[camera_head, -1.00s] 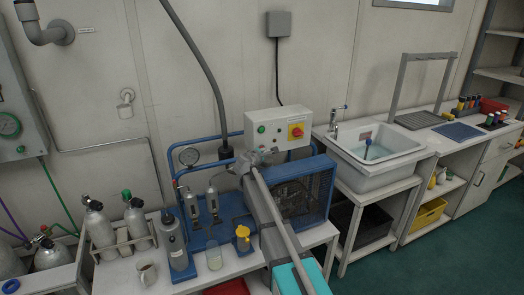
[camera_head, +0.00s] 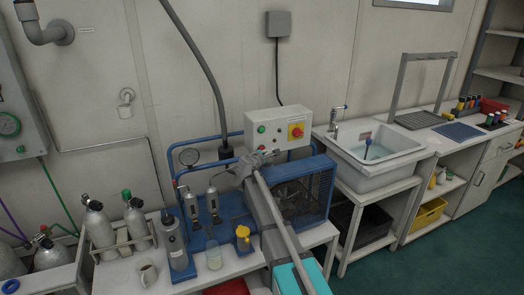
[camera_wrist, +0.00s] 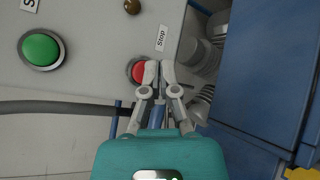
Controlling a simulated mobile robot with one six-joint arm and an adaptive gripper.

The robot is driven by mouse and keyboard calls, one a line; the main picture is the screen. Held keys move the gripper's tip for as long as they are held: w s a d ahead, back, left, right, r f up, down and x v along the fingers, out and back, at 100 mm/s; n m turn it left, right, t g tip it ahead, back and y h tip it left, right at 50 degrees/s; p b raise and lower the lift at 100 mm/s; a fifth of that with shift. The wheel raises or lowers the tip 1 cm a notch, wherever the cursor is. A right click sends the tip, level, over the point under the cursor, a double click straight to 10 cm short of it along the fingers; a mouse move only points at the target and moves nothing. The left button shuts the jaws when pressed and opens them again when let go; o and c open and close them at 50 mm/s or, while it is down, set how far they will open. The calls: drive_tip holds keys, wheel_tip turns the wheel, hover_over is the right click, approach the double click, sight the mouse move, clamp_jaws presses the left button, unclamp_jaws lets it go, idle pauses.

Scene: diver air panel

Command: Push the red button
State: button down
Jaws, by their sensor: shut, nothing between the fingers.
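The red button (camera_wrist: 138,72) is a round red cap in a grey ring on the pale control box, beside a "Stop" label in the wrist view. The left fingertip of my gripper (camera_wrist: 160,68) overlaps its right edge in that view; I cannot tell whether it touches. My gripper is shut and empty. In the head view my gripper (camera_head: 266,155) is at the lower front of the control box (camera_head: 283,122), and the red button cannot be made out clearly there.
A green button (camera_wrist: 40,49) is on the same panel. A red rotary switch on a yellow plate (camera_head: 296,131) sits to the right. The blue compressor frame (camera_head: 290,168) and cooling fins (camera_wrist: 200,50) are close by the gripper.

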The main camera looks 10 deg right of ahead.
drive_tip(key=shift+s, duration=0.15)
drive_tip(key=shift+s+d, duration=0.2)
drive_tip(key=shift+s, duration=0.55)
drive_tip(key=shift+s+d, duration=0.25)
drive_tip(key=shift+s, duration=0.55)
drive_tip(key=shift+s+d, duration=0.2)
drive_tip(key=shift+s, duration=0.55)
drive_tip(key=shift+s+d, duration=0.15)
drive_tip(key=shift+s, duration=0.15)
drive_tip(key=s+d+f+m+g+y+p, duration=0.1)
drive_tip(key=s+d+f+m+g+p, duration=0.2)
drive_tip(key=s+m, duration=0.45)
drive_tip(key=s+d+f+m+g, duration=0.2)
drive_tip(key=s+f+m+g, duration=0.2)
drive_tip(key=s, duration=0.7)
drive_tip(key=s+a+f+m+g+y+p, duration=0.1)
drive_tip(key=s+a+m+g+y, duration=0.2)
drive_tip(key=s, duration=0.6)
drive_tip(key=s+a+f+m+g+y+p, duration=0.1)
drive_tip(key=s+a+m+g+y, duration=0.2)
drive_tip(key=s, duration=0.7)
drive_tip(key=shift+m, duration=0.45)
